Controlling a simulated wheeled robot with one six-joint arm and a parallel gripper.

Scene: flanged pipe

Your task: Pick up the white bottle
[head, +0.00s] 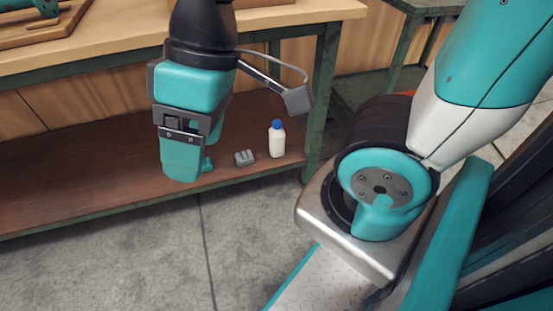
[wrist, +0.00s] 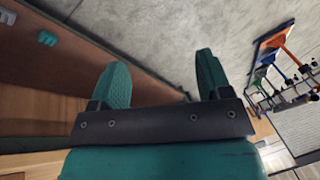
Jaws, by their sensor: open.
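The white bottle (head: 277,141) with a blue cap stands upright on the brown lower shelf of the workbench in the head view, near the shelf's right end. My gripper (head: 183,170) hangs pointing down to the left of the bottle, apart from it and nearer the camera. In the wrist view my gripper (wrist: 160,82) shows two teal fingers spread wide with nothing between them. The bottle cannot be made out in the wrist view.
A small grey block-like part (head: 244,158) lies on the shelf (head: 100,185) left of the bottle. The wooden bench top (head: 110,50) is above the shelf, with a green leg (head: 322,95) right of the bottle. Concrete floor (head: 150,250) in front is clear. Tools (wrist: 285,70) hang at right in the wrist view.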

